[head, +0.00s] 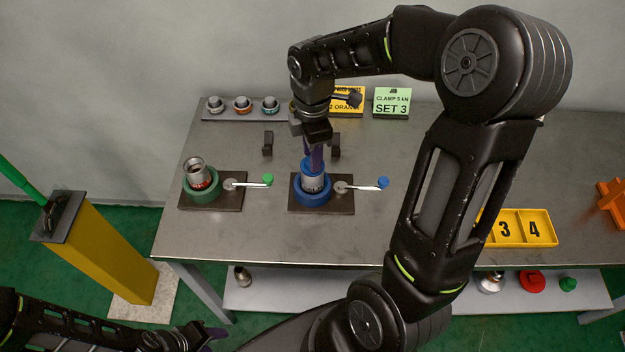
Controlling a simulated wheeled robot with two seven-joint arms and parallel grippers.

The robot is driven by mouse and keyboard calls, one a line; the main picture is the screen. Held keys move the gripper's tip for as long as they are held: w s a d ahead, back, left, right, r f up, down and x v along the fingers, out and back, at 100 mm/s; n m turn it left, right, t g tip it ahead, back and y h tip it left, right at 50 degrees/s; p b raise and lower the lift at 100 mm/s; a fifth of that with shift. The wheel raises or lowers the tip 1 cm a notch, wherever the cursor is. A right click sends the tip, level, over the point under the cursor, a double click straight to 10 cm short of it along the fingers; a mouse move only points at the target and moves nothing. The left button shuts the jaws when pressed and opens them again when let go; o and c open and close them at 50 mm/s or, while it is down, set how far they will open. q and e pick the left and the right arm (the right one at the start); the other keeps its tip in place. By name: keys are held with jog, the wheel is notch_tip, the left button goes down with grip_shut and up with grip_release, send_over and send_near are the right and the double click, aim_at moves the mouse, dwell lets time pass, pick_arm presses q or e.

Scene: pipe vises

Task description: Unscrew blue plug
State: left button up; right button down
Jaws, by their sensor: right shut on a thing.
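The blue plug (312,165) sits at the top of a metal pipe (314,184) held upright in the blue vise (313,197) at the middle of the table. My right gripper (315,155) points straight down from above, its purple fingers shut on the blue plug. The gripper body partly hides the plug's top. A green vise (202,198) to the left holds another metal pipe (195,168), whose top is open. My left gripper (215,336) is low at the bottom left, in front of the table and away from the vises; its finger gap is unclear.
Levers with a green knob (267,179) and a blue knob (383,182) stick out beside the vises. A rack (240,115) with several fittings, yellow and green signs (392,101) stand behind. A yellow numbered tray (537,213) is at right. A yellow post (95,255) stands left.

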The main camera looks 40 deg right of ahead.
jog(key=m, duration=0.7)
jog(key=shift+b, duration=0.4)
jog(key=shift+m, duration=0.7)
jog(key=m, duration=0.4)
jog(key=shift+m+b, duration=0.3)
jog(key=shift+m, duration=0.1)
jog(key=c, duration=1.5)
grip_release()
jog(key=shift+m, duration=0.3)
grip_shut()
jog(key=shift+r+p, duration=0.55)
jog(key=shift+r, duration=0.2)
jog(key=shift+r+p, duration=1.45)
jog(key=shift+r, duration=0.4)
